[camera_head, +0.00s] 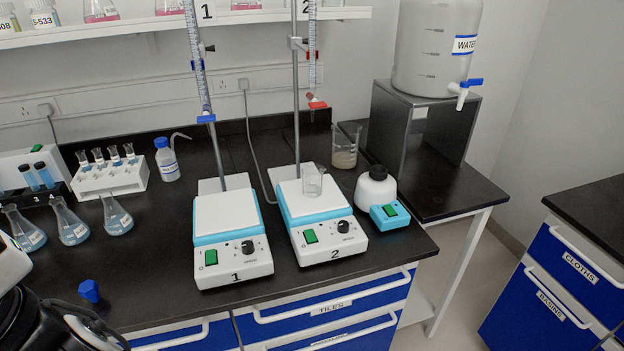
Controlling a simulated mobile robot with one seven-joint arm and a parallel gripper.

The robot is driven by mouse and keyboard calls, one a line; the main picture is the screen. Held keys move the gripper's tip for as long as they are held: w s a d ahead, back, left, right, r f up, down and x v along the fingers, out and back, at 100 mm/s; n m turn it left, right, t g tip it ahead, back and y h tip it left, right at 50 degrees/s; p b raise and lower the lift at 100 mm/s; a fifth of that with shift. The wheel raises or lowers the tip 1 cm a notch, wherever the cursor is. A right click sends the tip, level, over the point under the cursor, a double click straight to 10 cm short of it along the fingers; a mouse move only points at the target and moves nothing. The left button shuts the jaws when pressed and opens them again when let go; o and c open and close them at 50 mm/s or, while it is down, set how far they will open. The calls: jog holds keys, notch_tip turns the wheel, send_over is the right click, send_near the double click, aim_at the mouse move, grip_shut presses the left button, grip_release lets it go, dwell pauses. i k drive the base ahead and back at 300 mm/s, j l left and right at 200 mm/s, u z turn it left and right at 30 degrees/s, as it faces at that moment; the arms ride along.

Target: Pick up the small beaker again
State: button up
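The small clear glass beaker (312,181) stands upright on the white top plate of the stirrer labelled 2 (325,240). It looks empty. A larger glass beaker (345,147) with cloudy contents stands on the bench behind that stirrer. Black and white parts of my arm show at the lower left corner, far from the small beaker. My gripper's fingers do not show, so I cannot see their state.
Stirrer 1 (231,240) stands left of stirrer 2. Burettes on metal rods rise behind both. A white-blue device (383,197) sits right of the small beaker. Flasks (72,228) and a blue object (89,291) are at left. The bench front (160,290) is mostly clear.

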aim_at(312, 173)
jog(key=i+l, duration=0.15)
jog(key=l, duration=0.2)
jog(key=i+l, duration=0.2)
jog(key=l, duration=0.2)
jog(key=i+l, duration=0.15)
jog(key=l, duration=0.2)
jog(key=u, duration=0.05)
